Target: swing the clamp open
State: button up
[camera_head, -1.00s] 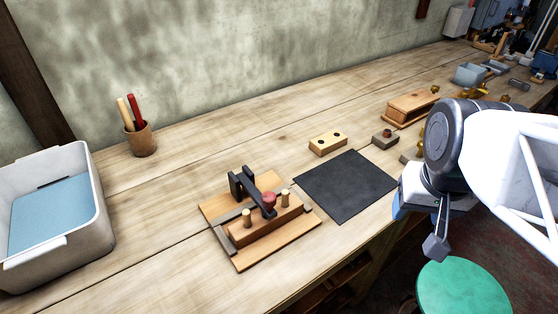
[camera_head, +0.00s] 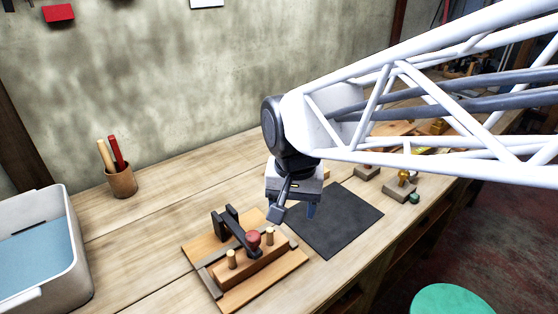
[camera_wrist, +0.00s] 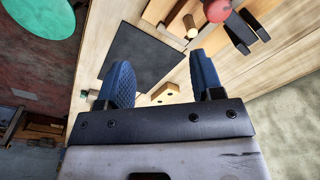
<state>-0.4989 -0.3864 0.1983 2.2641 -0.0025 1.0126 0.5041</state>
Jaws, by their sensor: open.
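The black clamp (camera_head: 236,232) stands on a wooden fixture board (camera_head: 203,247) on the bench. Its dark arm runs from an upright bracket at the back left and lies across a wooden block (camera_head: 243,270) with two pegs. A red knob (camera_head: 253,238) is at the arm's end. The red knob (camera_wrist: 217,10) is at the top edge of the wrist view, beside the clamp's dark bracket (camera_wrist: 240,30). My gripper (camera_head: 294,212) is open and empty, above and to the right of the clamp. Its blue fingers (camera_wrist: 162,78) are apart, and neither touches the clamp.
A black mat (camera_head: 335,222) lies right of the fixture. A tan block with two holes (camera_wrist: 165,93) shows between my fingers in the wrist view. A pencil cup (camera_head: 121,182) and a grey bin (camera_head: 70,262) stand at left. A green stool (camera_head: 452,302) is below the bench.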

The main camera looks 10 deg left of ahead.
send_over(253, 234)
jog(key=shift+s+f+g, duration=0.1)
jog(key=shift+f+g, duration=0.2)
jog(key=shift+f, duration=0.25)
jog(key=shift+f, duration=0.15)
jog(key=shift+f, duration=3.75)
grip_shut()
